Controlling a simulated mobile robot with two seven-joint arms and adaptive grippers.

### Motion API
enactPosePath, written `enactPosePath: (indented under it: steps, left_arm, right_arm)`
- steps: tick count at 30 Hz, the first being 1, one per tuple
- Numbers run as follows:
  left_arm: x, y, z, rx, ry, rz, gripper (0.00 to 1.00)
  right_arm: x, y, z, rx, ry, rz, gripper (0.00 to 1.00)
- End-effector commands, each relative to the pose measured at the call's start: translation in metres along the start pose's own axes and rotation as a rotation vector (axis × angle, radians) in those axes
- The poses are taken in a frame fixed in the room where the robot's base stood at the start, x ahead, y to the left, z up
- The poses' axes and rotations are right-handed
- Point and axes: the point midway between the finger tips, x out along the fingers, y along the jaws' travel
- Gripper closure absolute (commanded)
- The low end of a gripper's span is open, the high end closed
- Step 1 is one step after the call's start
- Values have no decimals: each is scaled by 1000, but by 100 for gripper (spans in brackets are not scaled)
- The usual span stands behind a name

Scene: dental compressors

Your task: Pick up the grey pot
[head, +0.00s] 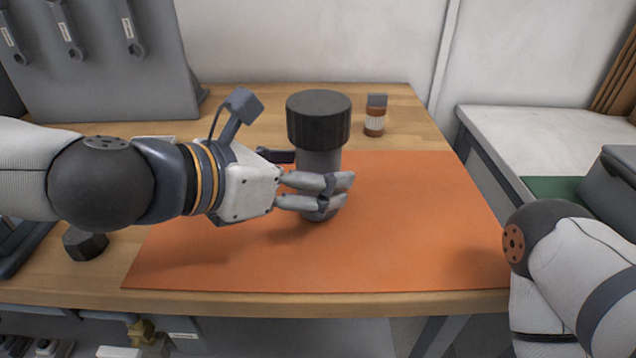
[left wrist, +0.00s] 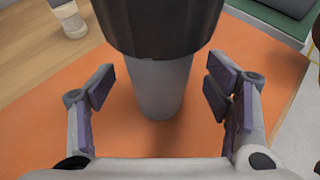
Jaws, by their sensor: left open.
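The grey pot (head: 320,162) stands upright on the orange mat (head: 420,220), with a wide black ribbed lid (head: 319,120) on top. My left gripper (head: 335,193) is at the pot's lower body, its fingers in front of part of it in the head view. In the left wrist view the pot (left wrist: 160,88) stands between the open fingertips of my left gripper (left wrist: 160,90), with gaps on both sides. The right gripper is out of view; only part of my right arm shows at the right edge.
A small jar with a grey cap (head: 375,115) stands behind the mat. A black hexagonal piece (head: 85,243) lies on the wooden table at left. A grey tool panel (head: 100,70) stands at the back left. The mat's right side is clear.

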Motion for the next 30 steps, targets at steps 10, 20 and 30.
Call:
enactPosePath:
  steps: [10, 20, 30]
  left_arm:
    - [23, 0, 0, -1, 0, 1, 28]
    - [23, 0, 0, 0, 1, 0, 91]
    - [18, 1, 8, 3, -3, 2, 97]
  right_arm:
    - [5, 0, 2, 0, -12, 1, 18]
    - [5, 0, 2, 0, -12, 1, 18]
    - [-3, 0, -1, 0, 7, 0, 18]
